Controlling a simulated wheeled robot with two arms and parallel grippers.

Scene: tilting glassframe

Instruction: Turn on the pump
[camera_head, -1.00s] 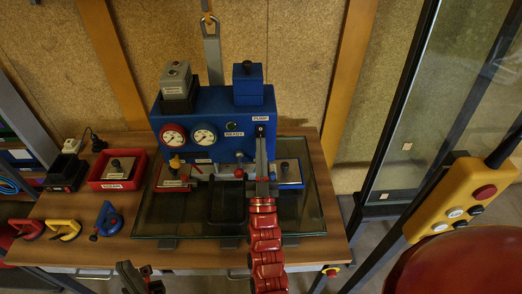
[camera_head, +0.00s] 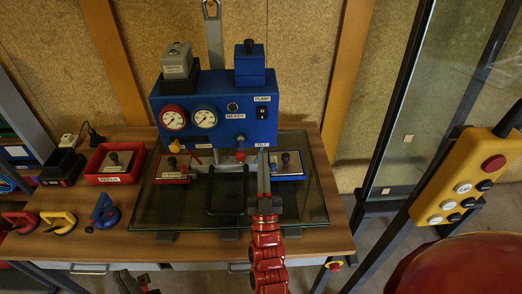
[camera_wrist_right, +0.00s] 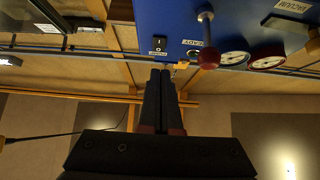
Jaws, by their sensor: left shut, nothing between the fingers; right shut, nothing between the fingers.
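The blue pump box (camera_head: 215,100) stands at the back of the table. I cannot tell which way the rocker is pressed. My right gripper (camera_head: 263,154) is shut and empty, below and apart from the switch. In the right wrist view its closed fingers (camera_wrist_right: 160,74) point toward the panel near the switch. My left gripper (camera_head: 136,279) is shut and empty at the bottom edge, partly cut off. The READY lamp (camera_head: 232,106) looks dark.
Two gauges (camera_head: 189,119) are on the panel. A red tray (camera_head: 115,163) and several suction lifters stand left. A yellow button pendant (camera_head: 464,180) is at right.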

